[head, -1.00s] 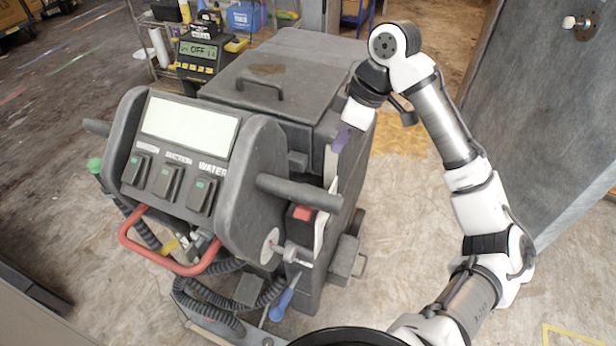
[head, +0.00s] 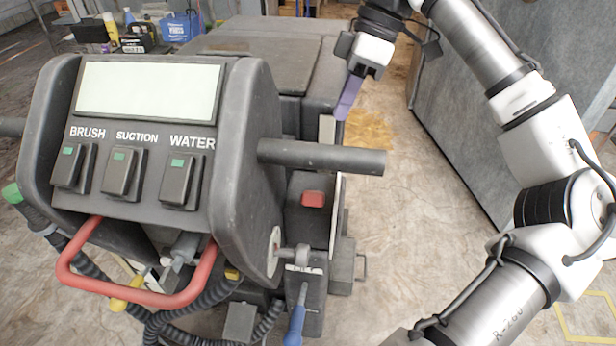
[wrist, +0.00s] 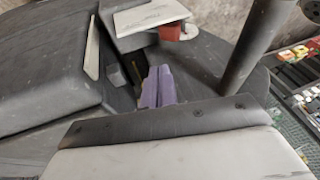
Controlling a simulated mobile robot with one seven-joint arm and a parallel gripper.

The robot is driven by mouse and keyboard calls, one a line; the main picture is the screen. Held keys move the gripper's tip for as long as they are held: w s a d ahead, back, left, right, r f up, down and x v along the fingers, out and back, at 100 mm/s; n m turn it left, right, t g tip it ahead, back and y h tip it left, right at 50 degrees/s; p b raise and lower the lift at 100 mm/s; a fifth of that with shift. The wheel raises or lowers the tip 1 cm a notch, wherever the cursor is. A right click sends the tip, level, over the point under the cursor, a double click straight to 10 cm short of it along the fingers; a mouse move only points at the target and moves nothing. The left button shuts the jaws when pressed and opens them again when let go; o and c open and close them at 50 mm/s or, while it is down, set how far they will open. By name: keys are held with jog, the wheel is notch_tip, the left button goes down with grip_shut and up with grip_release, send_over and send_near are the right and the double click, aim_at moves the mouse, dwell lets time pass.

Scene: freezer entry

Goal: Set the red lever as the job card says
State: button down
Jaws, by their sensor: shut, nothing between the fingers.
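A red loop-shaped lever (head: 135,297) sticks out below the control panel of a dark grey floor-cleaning machine (head: 150,140). A small red block (head: 313,199) sits on the machine's right side; a red block also shows in the wrist view (wrist: 169,33). My gripper (head: 347,100), with purple fingers, is shut and empty beyond the right handlebar, beside the machine's body. It is well apart from the red loop. In the wrist view its fingers (wrist: 158,88) point at the machine's side, below the red block. I cannot make out a readable job card.
The panel has BRUSH, SUCTION and WATER switches (head: 180,180) under a blank screen (head: 150,90). The right handlebar (head: 320,157) juts out near my gripper. A blue-handled lever (head: 295,325) and black hoses (head: 190,315) hang below. Floor (head: 400,240) to the right is clear.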

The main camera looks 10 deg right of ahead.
jog(key=b, duration=0.2)
send_over(313, 192)
jog(key=w+d, duration=0.3)
notch_tip(313, 192, down, 8)
jog(key=f, duration=0.1)
jog(key=shift+s+a+f, duration=0.3)
jog(key=shift+s+f, duration=0.2)
jog(key=shift+s, duration=0.05)
jog(key=shift+s+a+f, duration=0.3)
jog(key=shift+s+f, duration=0.15)
jog(key=shift+s, duration=0.05)
